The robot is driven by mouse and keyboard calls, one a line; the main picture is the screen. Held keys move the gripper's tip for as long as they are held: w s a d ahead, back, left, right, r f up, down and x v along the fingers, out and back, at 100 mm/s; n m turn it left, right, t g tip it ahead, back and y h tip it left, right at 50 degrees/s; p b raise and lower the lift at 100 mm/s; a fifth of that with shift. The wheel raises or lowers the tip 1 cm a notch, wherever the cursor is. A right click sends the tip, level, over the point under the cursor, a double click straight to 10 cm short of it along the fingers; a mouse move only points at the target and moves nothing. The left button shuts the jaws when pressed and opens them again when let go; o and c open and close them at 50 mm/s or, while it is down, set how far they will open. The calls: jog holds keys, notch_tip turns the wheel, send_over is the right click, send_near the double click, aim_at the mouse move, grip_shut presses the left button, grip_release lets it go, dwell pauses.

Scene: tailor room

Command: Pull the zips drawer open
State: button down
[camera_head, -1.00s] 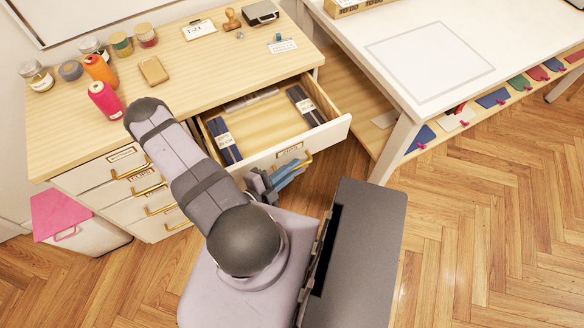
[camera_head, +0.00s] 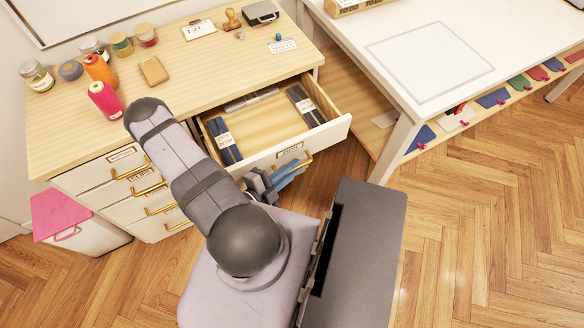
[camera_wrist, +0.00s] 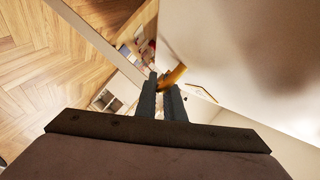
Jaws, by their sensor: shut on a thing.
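The zips drawer (camera_head: 335,128) stands open in the head view, with a white front, a small label and a brass handle (camera_head: 306,160). Bundles of dark blue zips (camera_head: 224,141) lie inside at the left and more zips (camera_head: 305,104) at the right. My gripper (camera_head: 290,176) is at the drawer front, low by the handle, partly hidden by my arm. In the wrist view the fingers of my gripper (camera_wrist: 163,88) are shut on the brass handle (camera_wrist: 174,75).
The wooden cabinet top (camera_head: 190,60) holds several thread spools and jars. Closed drawers (camera_head: 140,195) are at the left. A white table (camera_head: 430,60) stands to the right, its leg (camera_head: 398,150) close to the open drawer. A pink-lidded bin (camera_head: 62,215) is at lower left.

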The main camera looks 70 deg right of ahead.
dwell(0.5)
jog(key=s+a, duration=0.3)
jog(key=shift+a, duration=0.1)
jog(key=c, duration=2.2)
grip_release()
jog(key=shift+o, duration=0.2)
jog(key=shift+a, duration=0.1)
jog(key=b+v, duration=0.1)
jog(key=v, duration=0.6)
jog(key=shift+b, duration=0.4)
